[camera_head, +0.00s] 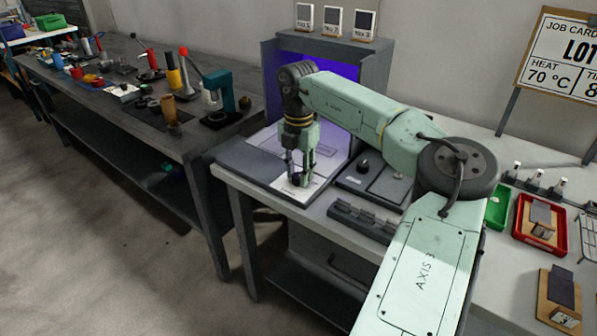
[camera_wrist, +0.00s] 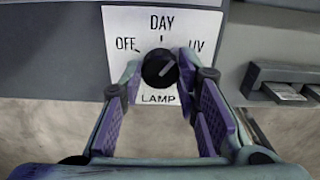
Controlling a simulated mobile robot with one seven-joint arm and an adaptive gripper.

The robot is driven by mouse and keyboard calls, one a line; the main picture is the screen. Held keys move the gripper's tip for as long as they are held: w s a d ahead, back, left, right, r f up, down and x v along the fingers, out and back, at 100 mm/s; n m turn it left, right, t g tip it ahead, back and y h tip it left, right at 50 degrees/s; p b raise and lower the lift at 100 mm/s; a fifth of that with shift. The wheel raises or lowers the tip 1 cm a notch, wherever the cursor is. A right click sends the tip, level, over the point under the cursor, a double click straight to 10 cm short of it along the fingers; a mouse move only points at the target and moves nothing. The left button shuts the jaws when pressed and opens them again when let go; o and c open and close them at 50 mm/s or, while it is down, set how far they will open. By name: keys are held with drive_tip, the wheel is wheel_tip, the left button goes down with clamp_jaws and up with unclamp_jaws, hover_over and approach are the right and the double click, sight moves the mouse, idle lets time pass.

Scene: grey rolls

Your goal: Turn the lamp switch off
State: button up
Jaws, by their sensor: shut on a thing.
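The lamp switch is a round black knob (camera_wrist: 158,70) on a white plate (camera_wrist: 120,25) marked OFF, DAY, UV and LAMP. Its pale pointer line slants up and right, toward UV. My gripper (camera_wrist: 159,72) has one fingertip on each side of the knob and is shut on it. In the head view my gripper (camera_head: 299,180) points down at the white plate (camera_head: 283,188) at the front of the booth. There the fingers mostly hide the knob. The grey booth (camera_head: 376,70) glows violet-blue inside, partly hidden by my arm.
A second panel (camera_head: 388,188) with a dark knob (camera_head: 362,166) lies right of the plate. A slotted dark block (camera_head: 362,221) stands near the bench's front edge. Red (camera_head: 520,232) and green (camera_head: 497,207) trays lie farther right. A cluttered dark workbench (camera_head: 150,122) stands at left.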

drive_tip(key=n, duration=0.4)
drive_tip(key=shift+n, duration=0.3)
drive_tip(key=n, duration=0.5)
drive_tip(key=shift+r+n, duration=0.1)
drive_tip(key=shift+n, duration=0.2)
drive_tip(key=n+p, duration=0.1)
drive_tip(key=n, duration=0.3)
drive_tip(key=shift+n, duration=2.5)
drive_tip(key=shift+w, duration=0.1)
drive_tip(key=o, duration=1.2)
wheel_tip(320, 180, up, 12)
drive_tip(key=shift+f, duration=0.1)
